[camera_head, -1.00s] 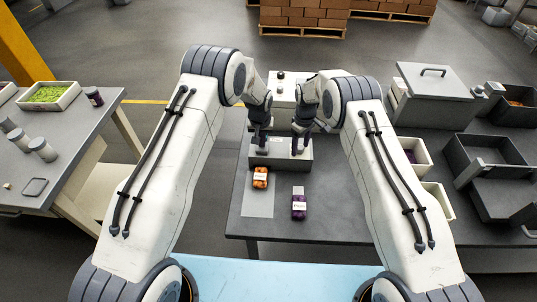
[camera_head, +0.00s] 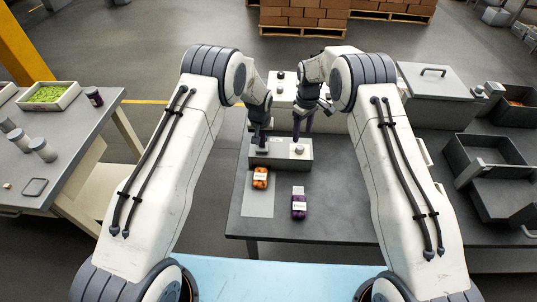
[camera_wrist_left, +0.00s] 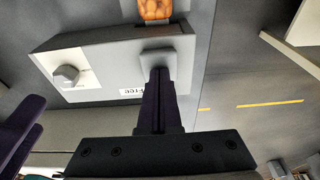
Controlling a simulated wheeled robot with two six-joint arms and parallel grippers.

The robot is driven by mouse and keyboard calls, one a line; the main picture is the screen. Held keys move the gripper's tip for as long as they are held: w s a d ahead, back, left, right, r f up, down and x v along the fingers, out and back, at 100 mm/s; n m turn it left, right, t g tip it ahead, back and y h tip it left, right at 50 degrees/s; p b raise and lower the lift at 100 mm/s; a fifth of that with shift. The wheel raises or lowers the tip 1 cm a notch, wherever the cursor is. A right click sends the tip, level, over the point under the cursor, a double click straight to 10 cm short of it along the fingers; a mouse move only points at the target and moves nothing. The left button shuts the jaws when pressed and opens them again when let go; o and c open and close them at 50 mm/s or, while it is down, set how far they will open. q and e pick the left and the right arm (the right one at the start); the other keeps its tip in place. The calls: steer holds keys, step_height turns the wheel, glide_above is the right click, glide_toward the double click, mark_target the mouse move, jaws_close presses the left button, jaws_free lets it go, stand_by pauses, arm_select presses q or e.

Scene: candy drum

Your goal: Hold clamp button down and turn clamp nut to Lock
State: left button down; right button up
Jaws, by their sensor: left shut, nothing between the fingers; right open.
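A grey clamp box (camera_head: 283,163) stands on the dark table. The square clamp button (camera_wrist_left: 160,56) is under my left gripper (camera_head: 261,146). That gripper is shut with nothing between its fingers (camera_wrist_left: 160,78), and its tips appear to touch the button; how far down it is, I cannot tell. A label (camera_wrist_left: 131,91) reading "Free" is partly visible. My right gripper (camera_head: 303,136) is open, above and behind the nut, apart from it.
A white case (camera_head: 284,78) stands behind. A lidded grey bin (camera_head: 435,95) and dark trays (camera_head: 490,160) stand on the right.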

arm_select(q)
steer(key=shift+s+f, duration=0.3)
steer(key=shift+f, duration=0.05)
arm_select(e)
steer(key=shift+r, duration=0.3)
arm_select(q)
steer(key=shift+r, duration=0.15)
steer(key=shift+w+r+p, duration=0.15)
steer(key=shift+r+p, duration=0.45)
steer(key=shift+r, duration=0.45)
steer(key=shift+w+r+p, duration=0.1)
steer(key=shift+r+p, duration=0.5)
steer(key=shift+r, duration=0.45)
steer(key=shift+w+p+v, duration=0.2)
steer(key=shift+p+v, duration=0.35)
steer(key=shift+v, duration=0.45)
steer(key=shift+w+p+v, duration=0.2)
steer(key=shift+p+v, duration=0.35)
steer(key=shift+v, duration=0.45)
arm_select(e)
steer(key=shift+r, duration=2.3)
arm_select(q)
steer(key=shift+r, duration=0.2)
